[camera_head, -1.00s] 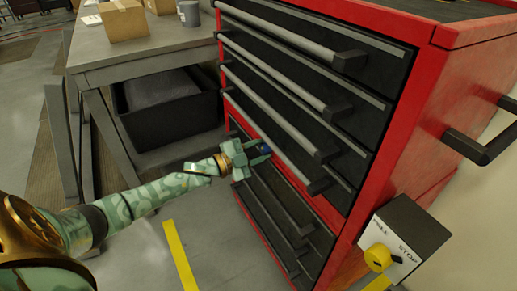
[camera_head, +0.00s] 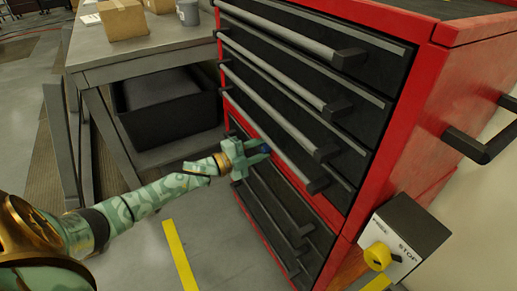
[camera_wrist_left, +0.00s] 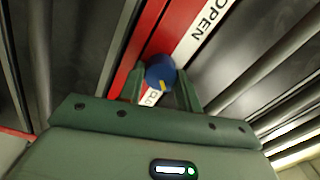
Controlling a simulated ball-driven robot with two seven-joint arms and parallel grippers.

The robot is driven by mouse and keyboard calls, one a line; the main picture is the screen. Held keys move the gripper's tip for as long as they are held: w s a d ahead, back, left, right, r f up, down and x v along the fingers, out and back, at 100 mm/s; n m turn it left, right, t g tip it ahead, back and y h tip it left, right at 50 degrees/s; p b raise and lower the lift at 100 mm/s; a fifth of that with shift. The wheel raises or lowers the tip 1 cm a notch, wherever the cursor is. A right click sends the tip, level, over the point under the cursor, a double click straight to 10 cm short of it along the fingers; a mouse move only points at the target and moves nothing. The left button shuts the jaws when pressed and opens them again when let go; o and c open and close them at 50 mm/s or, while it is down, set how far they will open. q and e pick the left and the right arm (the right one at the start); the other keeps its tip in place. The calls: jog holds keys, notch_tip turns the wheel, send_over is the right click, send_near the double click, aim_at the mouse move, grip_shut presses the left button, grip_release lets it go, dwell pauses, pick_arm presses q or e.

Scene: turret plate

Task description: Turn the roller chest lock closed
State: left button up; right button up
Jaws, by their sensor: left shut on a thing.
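The roller chest (camera_head: 405,150) is red with black drawers and grey handles. Its lock is a small round blue knob (camera_wrist_left: 160,72) with a yellow mark, set on a red strip of the chest's front. In the wrist view the yellow mark is at the knob's lower side. A white label reading OPEN (camera_wrist_left: 208,20) lies up and right of the knob; a label below it is mostly hidden. My left gripper (camera_head: 262,151) is shut on the knob, one finger on each side. In the wrist view its fingers (camera_wrist_left: 161,88) flank the knob. My right gripper is out of view.
A workbench (camera_head: 140,62) with cardboard boxes and a black bin (camera_head: 165,112) under it stands left of the chest. A box with a yellow knob and the word STOP (camera_head: 405,240) is at the chest's lower right. Drawer handles run close to my gripper.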

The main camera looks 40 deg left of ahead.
pick_arm(q)
jog(key=shift+a, duration=0.25)
jog(key=o, duration=1)
jog(key=shift+a, duration=0.1)
jog(key=shift+s, duration=0.25)
jog(key=p+v, duration=0.4)
jog(key=v, duration=1.1)
jog(key=shift+s+p, duration=0.3)
jog(key=shift+s, duration=0.05)
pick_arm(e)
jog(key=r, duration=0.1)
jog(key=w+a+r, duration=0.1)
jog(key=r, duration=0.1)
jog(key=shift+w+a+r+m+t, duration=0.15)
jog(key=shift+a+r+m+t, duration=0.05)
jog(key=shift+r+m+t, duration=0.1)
pick_arm(q)
jog(key=shift+a+r, duration=0.1)
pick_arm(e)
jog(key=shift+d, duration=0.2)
